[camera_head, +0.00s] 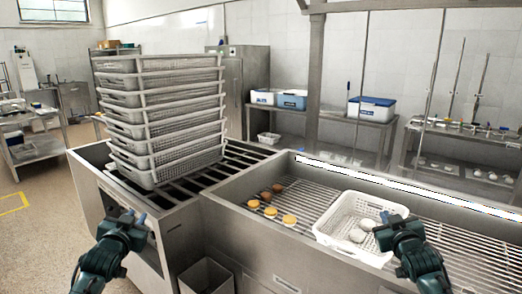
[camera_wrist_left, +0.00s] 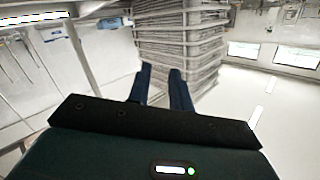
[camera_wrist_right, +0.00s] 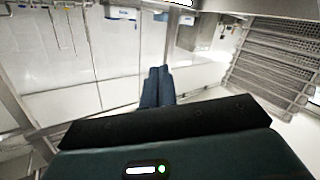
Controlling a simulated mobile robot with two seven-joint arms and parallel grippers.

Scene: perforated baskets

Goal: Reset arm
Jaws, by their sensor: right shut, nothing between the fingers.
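My left gripper (camera_head: 131,216) is held up in front of the left counter in the head view. In the left wrist view its two blue fingers (camera_wrist_left: 160,74) stand apart with nothing between them, so it is open. My right gripper (camera_head: 389,219) is above the near side of the sink rack, in front of a white perforated basket (camera_head: 330,222). In the right wrist view its fingers (camera_wrist_right: 159,70) are together, shut and empty. The basket holds a few white rounded items (camera_head: 357,235) and is partly hidden by my right gripper.
A tall stack of perforated baskets (camera_head: 165,115) stands on the left counter's slats. Several orange-brown round items (camera_head: 270,211) lie on the wire rack (camera_head: 305,193) beside the basket. Shelves with white and blue boxes (camera_head: 372,109) stand behind. A bin (camera_head: 207,276) is below.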

